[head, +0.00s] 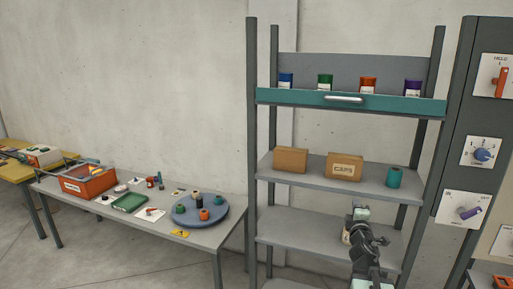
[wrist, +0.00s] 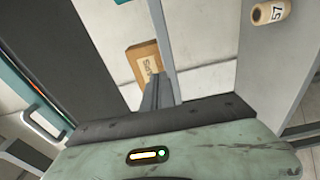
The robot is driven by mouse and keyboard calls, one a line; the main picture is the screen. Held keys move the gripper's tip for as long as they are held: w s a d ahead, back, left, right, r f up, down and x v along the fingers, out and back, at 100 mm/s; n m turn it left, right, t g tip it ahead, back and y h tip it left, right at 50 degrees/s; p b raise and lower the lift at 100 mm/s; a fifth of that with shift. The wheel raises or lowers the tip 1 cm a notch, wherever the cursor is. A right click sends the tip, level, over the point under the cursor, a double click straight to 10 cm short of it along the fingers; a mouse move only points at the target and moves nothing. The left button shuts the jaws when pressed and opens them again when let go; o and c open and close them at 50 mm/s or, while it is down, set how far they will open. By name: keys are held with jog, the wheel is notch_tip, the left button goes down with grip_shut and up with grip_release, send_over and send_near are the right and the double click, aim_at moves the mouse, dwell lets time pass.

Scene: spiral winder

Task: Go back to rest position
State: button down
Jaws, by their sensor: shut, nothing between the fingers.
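My arm rises at the lower right of the head view, in front of the shelf rack, with my gripper (head: 361,212) at its upper end. In the wrist view my gripper (wrist: 158,90) shows as dark fingers shut together, with nothing between them. The pale green gripper body fills the bottom of that view. A cardboard box (wrist: 145,64) lies beyond the fingertips, apart from them as far as I can tell. A cream roll marked 57 (wrist: 270,12) is at the upper right of the wrist view.
The rack has a teal drawer (head: 300,97) with several coloured cans. Its middle shelf (head: 325,174) holds two cardboard boxes and a teal can (head: 394,177). A grey cabinet with switches (head: 450,150) stands right. A table (head: 215,238) with a blue round tray stands left.

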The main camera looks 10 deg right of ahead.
jog(key=a+f+m+g+y+b, duration=0.35)
jog(key=a+f+m+g, duration=0.45)
jog(key=a+f, duration=1.4)
jog(key=s+a+f+m+g+y, duration=0.2)
jog(key=s+a+f+g, duration=0.2)
jog(key=s, duration=0.4)
jog(key=s+a+f+m+g+y, duration=0.1)
jog(key=s+a+f+m+g, duration=0.2)
jog(key=s, duration=0.6)
jog(key=shift+s+a+f+g+y+b, duration=0.2)
jog(key=shift+a+f+g+y+b, duration=0.25)
jog(key=shift+a+g, duration=0.55)
jog(key=shift+f, duration=0.1)
